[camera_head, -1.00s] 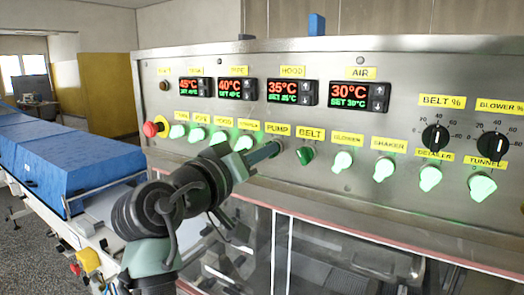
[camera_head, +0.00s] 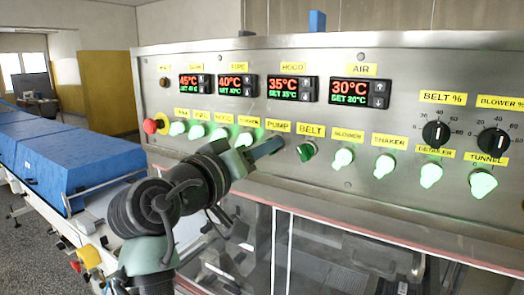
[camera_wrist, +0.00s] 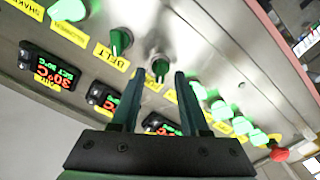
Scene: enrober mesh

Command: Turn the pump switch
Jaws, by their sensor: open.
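The pump switch (camera_wrist: 160,68) is a dark green, unlit knob on the steel control panel. In the wrist view it shows between my two open fingers, near their tips; I cannot tell whether either finger touches it. My gripper (camera_wrist: 156,76) is open and empty. In the head view my gripper (camera_head: 270,146) reaches the panel just below the yellow PUMP label (camera_head: 278,127), and it hides the pump switch there.
The dark green BELT switch (camera_head: 306,151) sits close to the right of my gripper. Lit green knobs, such as BLOWER (camera_head: 342,158), line the row on both sides. A red emergency button (camera_head: 151,126) is at the left end. Clear covers lie below the panel.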

